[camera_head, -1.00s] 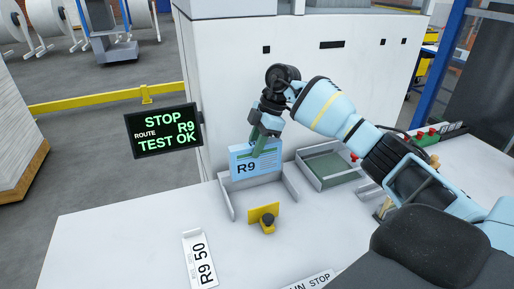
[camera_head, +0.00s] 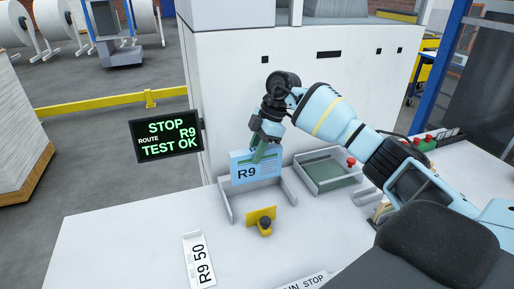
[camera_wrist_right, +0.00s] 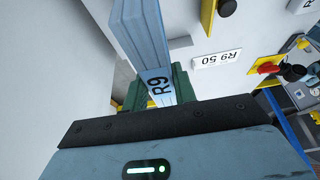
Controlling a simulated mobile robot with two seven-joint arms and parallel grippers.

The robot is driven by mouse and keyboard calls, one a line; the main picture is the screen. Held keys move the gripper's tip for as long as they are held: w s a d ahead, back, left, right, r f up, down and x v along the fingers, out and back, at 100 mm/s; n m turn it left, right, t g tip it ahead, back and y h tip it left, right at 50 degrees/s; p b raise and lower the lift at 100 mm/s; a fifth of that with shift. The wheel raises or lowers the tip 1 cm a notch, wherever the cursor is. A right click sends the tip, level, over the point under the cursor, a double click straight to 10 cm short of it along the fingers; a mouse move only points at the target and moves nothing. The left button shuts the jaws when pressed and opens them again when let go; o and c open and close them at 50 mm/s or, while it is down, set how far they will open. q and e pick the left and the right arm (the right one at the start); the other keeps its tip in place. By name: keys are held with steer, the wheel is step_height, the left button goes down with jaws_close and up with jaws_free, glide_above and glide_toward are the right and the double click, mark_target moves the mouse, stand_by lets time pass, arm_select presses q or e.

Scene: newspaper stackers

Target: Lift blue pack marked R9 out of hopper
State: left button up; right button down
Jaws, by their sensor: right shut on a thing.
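The blue pack marked R9 (camera_head: 245,170) stands upright at the back of the grey hopper (camera_head: 230,207) on the white table. My right gripper (camera_head: 262,152) is shut on its upper part from above. In the right wrist view the blue pack (camera_wrist_right: 148,40) runs up between the green fingers (camera_wrist_right: 180,84), with its R9 label facing the camera. The pack's lower edge appears close to the hopper's back; I cannot tell whether it is clear of the floor. My left gripper is not in view.
A yellow plate with a black knob (camera_head: 264,222) stands at the hopper's front. A green-floored tray (camera_head: 327,171) is to its right. A white R9 50 card (camera_head: 198,260) lies on the table. A black screen (camera_head: 166,137) reads STOP, R9, TEST OK. The white machine wall is behind.

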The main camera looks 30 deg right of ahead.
steer(key=shift+s+a+r+p, duration=0.1)
steer(key=shift+s+r+p, duration=0.25)
steer(key=shift+s, duration=0.15)
steer(key=s+a, duration=0.2)
steer(key=s, duration=0.9)
steer(key=s+a+r, duration=0.1)
steer(key=s+a, duration=0.2)
steer(key=s, duration=0.8)
steer(key=shift+s+a, duration=0.25)
steer(key=shift+r, duration=0.1)
stand_by(0.4)
